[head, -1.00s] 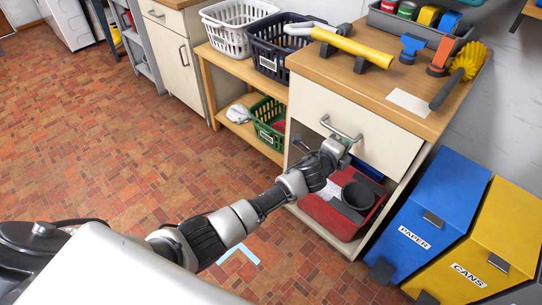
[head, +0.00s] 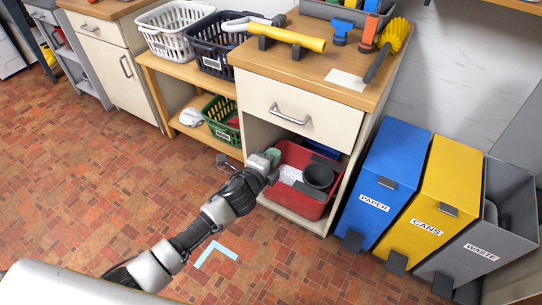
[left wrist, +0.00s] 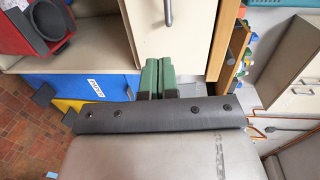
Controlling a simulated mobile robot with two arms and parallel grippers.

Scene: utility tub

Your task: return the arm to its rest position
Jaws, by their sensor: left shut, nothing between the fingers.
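My left gripper (head: 272,157) is shut and empty, its green fingertips pressed together. It is in front of the wooden-topped cabinet, below the drawer handle (head: 290,114) and apart from it. The closed fingers also show in the left wrist view (left wrist: 157,77), with a drawer front and its handle (left wrist: 168,12) beyond them. My left arm (head: 205,220) reaches up from the lower left over the floor. The drawer (head: 312,118) looks closed. My right gripper is not in view.
A red tub (head: 289,199) with a dark round container (head: 318,176) sits in the open space under the drawer. Blue paper (head: 386,180), yellow cans (head: 437,205) and grey waste (head: 487,245) bins stand at right. The brick-pattern floor (head: 90,180) at left is clear.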

